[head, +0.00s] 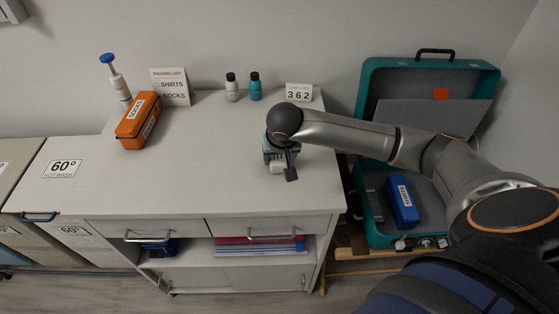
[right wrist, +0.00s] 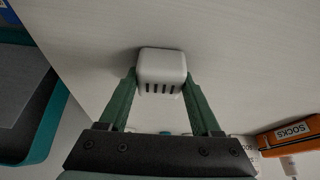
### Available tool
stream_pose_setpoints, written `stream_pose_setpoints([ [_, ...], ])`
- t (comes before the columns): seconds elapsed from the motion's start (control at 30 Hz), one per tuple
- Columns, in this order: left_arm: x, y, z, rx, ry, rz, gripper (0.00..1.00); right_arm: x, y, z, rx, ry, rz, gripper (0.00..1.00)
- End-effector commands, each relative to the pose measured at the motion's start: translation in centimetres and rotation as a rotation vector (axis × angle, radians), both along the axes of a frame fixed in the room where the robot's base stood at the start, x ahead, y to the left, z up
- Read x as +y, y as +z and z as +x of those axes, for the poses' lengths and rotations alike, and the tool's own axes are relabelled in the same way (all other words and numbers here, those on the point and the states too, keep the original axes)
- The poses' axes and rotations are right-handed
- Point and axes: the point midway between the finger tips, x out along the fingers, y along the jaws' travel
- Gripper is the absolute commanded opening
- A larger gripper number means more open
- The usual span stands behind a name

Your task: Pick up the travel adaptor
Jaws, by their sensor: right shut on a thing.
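The travel adaptor (right wrist: 161,67) is a small white rounded block with dark slots on its face. In the right wrist view it sits between the two green fingers of my right gripper (right wrist: 161,95), which touch its sides. In the head view the white adaptor (head: 278,168) shows just under the right gripper (head: 280,162), over the right part of the white dresser top (head: 215,175). I cannot tell whether it still rests on the surface. My left gripper is not in view.
An open teal suitcase (head: 373,218) with a blue case (head: 402,201) is at right.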

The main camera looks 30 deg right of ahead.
Motion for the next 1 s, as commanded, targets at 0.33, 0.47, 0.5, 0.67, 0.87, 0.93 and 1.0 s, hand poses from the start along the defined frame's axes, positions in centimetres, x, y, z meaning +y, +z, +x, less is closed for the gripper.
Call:
stream_pose_setpoints([
  [0.33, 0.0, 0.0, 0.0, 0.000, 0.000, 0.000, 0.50, 0.0, 0.0, 0.0, -0.001, 0.000, 0.000, 0.11],
  [0.47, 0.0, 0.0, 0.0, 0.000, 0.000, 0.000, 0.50, 0.0, 0.1, 0.0, -0.001, 0.000, 0.000, 0.08],
  [0.5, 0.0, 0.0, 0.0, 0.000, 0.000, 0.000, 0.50, 0.0, 0.1, 0.0, -0.001, 0.000, 0.000, 0.08],
  [0.67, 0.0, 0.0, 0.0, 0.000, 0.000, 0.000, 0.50, 0.0, 0.3, 0.1, -0.002, -0.001, 0.000, 0.08],
  [0.87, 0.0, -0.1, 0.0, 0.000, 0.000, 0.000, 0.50, 0.0, 2.2, 0.2, -0.006, 0.000, 0.001, 0.08],
  [0.93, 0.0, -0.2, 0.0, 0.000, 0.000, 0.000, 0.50, 0.0, 3.4, 0.1, -0.007, 0.000, 0.000, 0.08],
  [1.0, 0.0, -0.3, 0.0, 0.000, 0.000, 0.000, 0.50, 0.9, 4.5, -0.6, -0.006, 0.006, 0.000, 0.08],
])
